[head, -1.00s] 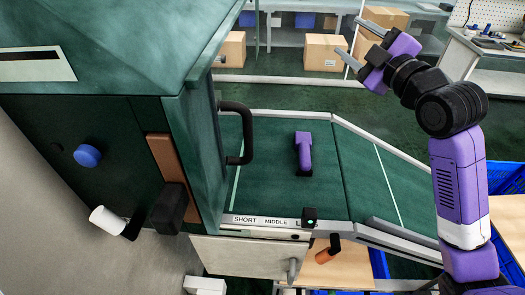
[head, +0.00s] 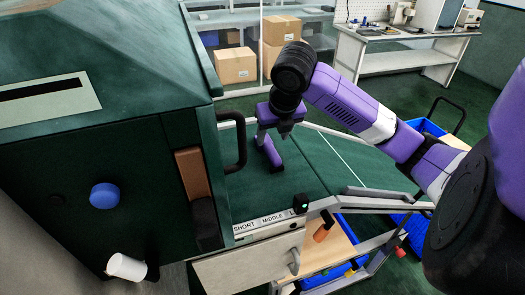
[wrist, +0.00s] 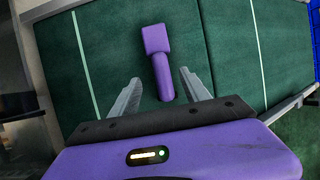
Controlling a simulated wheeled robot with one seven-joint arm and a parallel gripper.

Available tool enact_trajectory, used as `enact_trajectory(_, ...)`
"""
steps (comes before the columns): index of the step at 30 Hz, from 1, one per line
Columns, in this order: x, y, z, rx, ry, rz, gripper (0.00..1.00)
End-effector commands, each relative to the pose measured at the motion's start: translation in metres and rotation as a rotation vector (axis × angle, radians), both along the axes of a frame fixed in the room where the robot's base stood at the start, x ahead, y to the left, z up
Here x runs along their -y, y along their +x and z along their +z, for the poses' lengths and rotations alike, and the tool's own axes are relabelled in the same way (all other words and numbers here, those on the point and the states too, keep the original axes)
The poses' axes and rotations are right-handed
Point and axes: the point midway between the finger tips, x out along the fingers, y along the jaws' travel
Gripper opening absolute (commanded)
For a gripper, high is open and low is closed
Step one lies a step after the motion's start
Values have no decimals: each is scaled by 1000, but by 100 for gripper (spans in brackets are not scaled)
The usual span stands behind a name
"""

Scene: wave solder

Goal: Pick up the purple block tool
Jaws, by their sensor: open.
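The purple block tool (head: 270,152) lies on the green sloping surface in front of the machine opening, partly hidden by my gripper in the head view. In the wrist view the purple block tool (wrist: 160,60) shows whole, with a square head at the far end and a rounded handle toward me. My gripper (wrist: 155,88) is open and empty. Its two fingers stand to the left and right of the handle's near end, apart from it. In the head view my gripper (head: 283,130) points down above the tool. The gap in height is hard to tell.
The green machine (head: 100,150) stands at left, with a black handle (head: 238,145) close to the tool. A metal rail (head: 265,233) labelled SHORT and MIDDLE runs along the near edge. Cardboard boxes (head: 236,66) and a workbench (head: 400,50) stand behind. The green surface around the tool is clear.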

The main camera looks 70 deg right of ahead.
Motion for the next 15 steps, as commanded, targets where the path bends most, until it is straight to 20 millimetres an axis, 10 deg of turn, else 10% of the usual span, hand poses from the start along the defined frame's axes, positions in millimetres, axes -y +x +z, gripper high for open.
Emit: enact_trajectory(15,19,15,-54,2,3,-1,55)
